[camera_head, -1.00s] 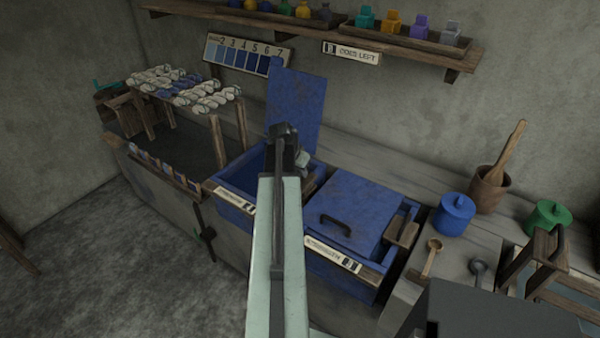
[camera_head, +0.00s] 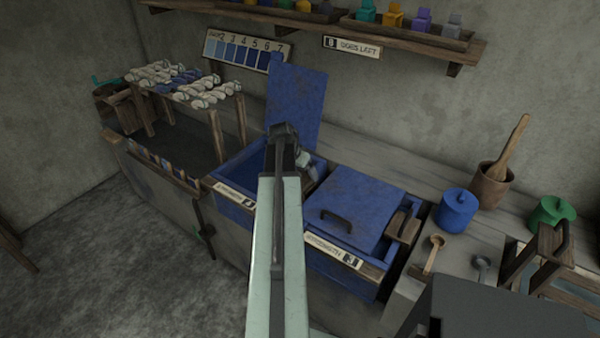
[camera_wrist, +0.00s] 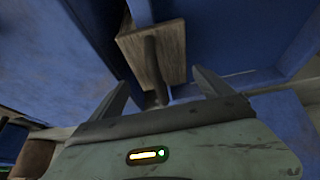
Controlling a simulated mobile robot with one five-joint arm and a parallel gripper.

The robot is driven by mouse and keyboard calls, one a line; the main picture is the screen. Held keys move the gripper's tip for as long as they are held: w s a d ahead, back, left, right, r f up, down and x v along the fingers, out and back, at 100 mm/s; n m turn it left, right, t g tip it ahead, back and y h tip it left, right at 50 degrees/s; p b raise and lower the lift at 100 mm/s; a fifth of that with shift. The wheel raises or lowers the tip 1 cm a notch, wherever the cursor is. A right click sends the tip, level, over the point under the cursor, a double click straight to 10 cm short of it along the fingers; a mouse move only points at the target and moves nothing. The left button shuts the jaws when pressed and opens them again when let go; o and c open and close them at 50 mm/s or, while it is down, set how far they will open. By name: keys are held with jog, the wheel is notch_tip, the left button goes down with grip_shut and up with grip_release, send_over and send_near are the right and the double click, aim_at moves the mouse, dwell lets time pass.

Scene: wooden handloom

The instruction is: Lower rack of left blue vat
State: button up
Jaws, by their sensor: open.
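The left blue vat (camera_head: 235,205) has its blue lid (camera_head: 297,105) standing open against the wall. Its inside is dark blue, and its right part is hidden behind my arm. In the wrist view, a wooden block with a round peg (camera_wrist: 152,58) sits between blue walls, just beyond my gripper (camera_wrist: 163,78). The two fingers are apart, one on each side of the peg's lower end. I cannot tell whether they touch it. In the head view my gripper is mostly hidden by my arm. The rack itself cannot be made out.
The right blue vat's lid (camera_head: 350,215) is shut, with a similar wooden block (camera_head: 404,228) at its right edge. A skein stand (camera_head: 215,125) is at the left. A blue pot (camera_head: 456,212), mortar (camera_head: 492,185) and wooden scoop (camera_head: 432,256) stand right. A shelf (camera_head: 420,45) hangs above.

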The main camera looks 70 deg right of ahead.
notch_tip(320, 180, up, 7)
jog(key=p, duration=0.7)
jog(key=shift+r, duration=0.15)
jog(key=shift+f, duration=0.2)
